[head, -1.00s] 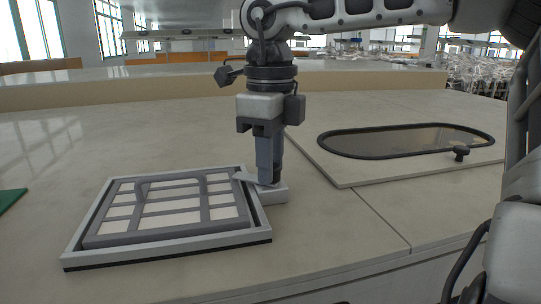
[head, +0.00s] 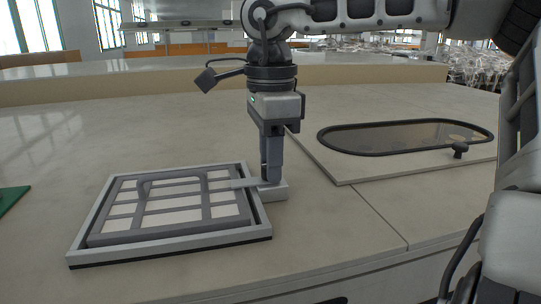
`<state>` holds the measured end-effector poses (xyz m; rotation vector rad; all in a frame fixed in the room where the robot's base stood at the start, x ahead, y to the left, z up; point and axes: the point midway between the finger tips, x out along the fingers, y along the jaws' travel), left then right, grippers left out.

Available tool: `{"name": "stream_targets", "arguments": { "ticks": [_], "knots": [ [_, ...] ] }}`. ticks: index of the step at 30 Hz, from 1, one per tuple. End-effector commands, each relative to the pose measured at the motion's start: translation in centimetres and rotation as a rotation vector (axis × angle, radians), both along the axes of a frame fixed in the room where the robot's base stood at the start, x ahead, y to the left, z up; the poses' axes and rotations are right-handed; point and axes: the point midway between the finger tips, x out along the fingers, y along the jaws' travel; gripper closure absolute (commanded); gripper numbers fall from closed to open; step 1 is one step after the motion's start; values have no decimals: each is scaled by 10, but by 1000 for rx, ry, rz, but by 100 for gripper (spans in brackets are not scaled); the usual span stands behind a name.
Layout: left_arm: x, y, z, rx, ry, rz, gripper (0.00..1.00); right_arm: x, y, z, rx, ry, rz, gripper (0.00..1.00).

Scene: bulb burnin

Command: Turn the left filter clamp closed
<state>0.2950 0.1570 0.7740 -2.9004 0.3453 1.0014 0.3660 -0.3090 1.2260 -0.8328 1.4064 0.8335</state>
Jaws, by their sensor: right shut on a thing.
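The filter (head: 180,217), a grey grid over white panels, lies in a light grey frame (head: 85,229) on the counter. One clamp (head: 243,183) shows, a flat light bar on a small block (head: 277,192) at the frame's right side. The fingers partly hide the clamp's pivot. My left gripper is not in view.
A raised panel (head: 350,174) with an oval dark window (head: 405,137) and a small black knob (head: 460,149) lies to the right. A green mat (head: 10,198) shows at the left edge. The counter between is clear.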

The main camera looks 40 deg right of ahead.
Motion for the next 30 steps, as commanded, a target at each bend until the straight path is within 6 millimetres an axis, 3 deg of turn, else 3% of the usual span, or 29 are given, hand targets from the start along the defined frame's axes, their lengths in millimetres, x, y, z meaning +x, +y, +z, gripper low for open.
{"name": "stream_targets", "arguments": {
  "ticks": [14,15,17,30],
  "knots": [
    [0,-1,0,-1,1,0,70,1,0,1,0,-4,14,96],
    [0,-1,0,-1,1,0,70,1,0,1,0,-4,14,65],
    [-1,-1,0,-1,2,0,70,1,0,1,0,-4,14,52],
    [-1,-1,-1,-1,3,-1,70,0,0,2,0,-2,12,52]
  ]
}}
